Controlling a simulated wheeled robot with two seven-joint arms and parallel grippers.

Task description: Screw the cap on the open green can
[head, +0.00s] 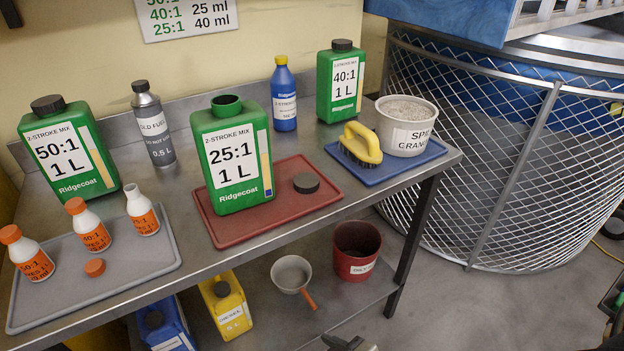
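The open green can (235,155), labelled 25:1 1 L, stands upright on a red tray (230,230); its dark round mouth is uncapped. A dark cap (306,183) lies flat on the same tray, right of the can and apart from it. A dark piece at the bottom edge (346,343) seems to be the tip of my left gripper, mostly cut off. Dark parts at the right edge (614,305) seem to belong to my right gripper, also cut off. Both are well away from the can and cap. Finger openings cannot be made out.
Capped green cans 50:1 (68,150) and 40:1 (340,85) flank it, with a grey bottle (153,125) and blue bottle (284,95). A grey tray (150,265) holds small bottles. A blue tray (385,170) holds a yellow brush (362,143) and granule tub (407,125).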

